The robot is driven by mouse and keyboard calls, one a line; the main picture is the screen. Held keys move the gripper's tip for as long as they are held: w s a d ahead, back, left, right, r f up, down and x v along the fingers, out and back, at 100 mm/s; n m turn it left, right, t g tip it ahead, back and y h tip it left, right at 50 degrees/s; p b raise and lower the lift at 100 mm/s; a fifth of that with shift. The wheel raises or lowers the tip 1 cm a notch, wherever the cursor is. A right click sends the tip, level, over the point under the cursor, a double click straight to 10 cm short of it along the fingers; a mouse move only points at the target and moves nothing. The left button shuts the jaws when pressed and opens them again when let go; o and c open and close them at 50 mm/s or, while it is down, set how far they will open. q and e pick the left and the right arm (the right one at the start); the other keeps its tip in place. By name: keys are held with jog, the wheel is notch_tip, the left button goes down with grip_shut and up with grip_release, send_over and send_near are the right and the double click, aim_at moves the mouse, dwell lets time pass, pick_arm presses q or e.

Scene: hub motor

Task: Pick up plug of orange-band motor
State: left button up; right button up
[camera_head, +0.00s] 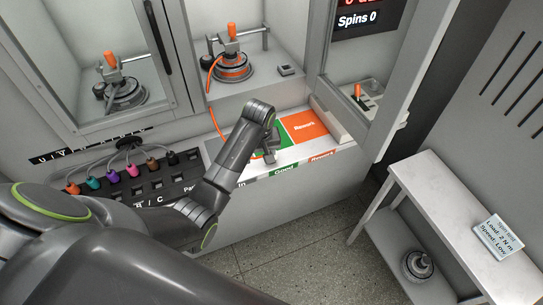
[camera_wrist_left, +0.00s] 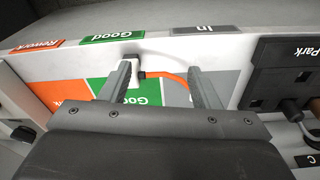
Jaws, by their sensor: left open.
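The orange-band motor (camera_head: 234,72) sits in the open middle bay in the head view, under a clamp with an orange handle. Its orange cable (camera_head: 212,112) hangs over the bay's front edge toward the white shelf. In the left wrist view the orange cable (camera_wrist_left: 174,79) crosses between my fingers and ends in a small dark plug (camera_wrist_left: 141,75) near the left-hand finger. My left gripper (camera_wrist_left: 160,76) is open over the Good and In areas, with fingers on either side of the plug. It also shows in the head view (camera_head: 268,152), where my arm hides the plug. My right gripper is not in view.
A socket panel (camera_head: 150,190) with several coloured plugs lies left of the shelf. The orange Rework area (camera_head: 306,126) is bare. A clear door (camera_head: 372,75) stands open at right. A white side table (camera_head: 440,195) holds a sign, with another motor (camera_head: 417,264) below.

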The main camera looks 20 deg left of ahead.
pick_arm(q)
jog(key=w+d+r+n, duration=0.25)
jog(key=w+r, duration=0.25)
jog(key=r, duration=0.6)
jog(key=shift+m, duration=0.25)
jog(key=f+b, duration=0.1)
jog(key=f, duration=0.2)
jog(key=f+b, duration=0.1)
jog(key=f, duration=0.3)
jog(key=w+a+f+b, duration=0.1)
jog(key=f, duration=0.3)
jog(key=shift+f+b, duration=0.2)
jog(key=shift+b, duration=0.15)
jog(key=shift+w+a+f, duration=0.15)
jog(key=shift+f, duration=1.25)
jog(key=shift+w+a+f, duration=0.15)
jog(key=shift+f, duration=1.25)
grip_shut()
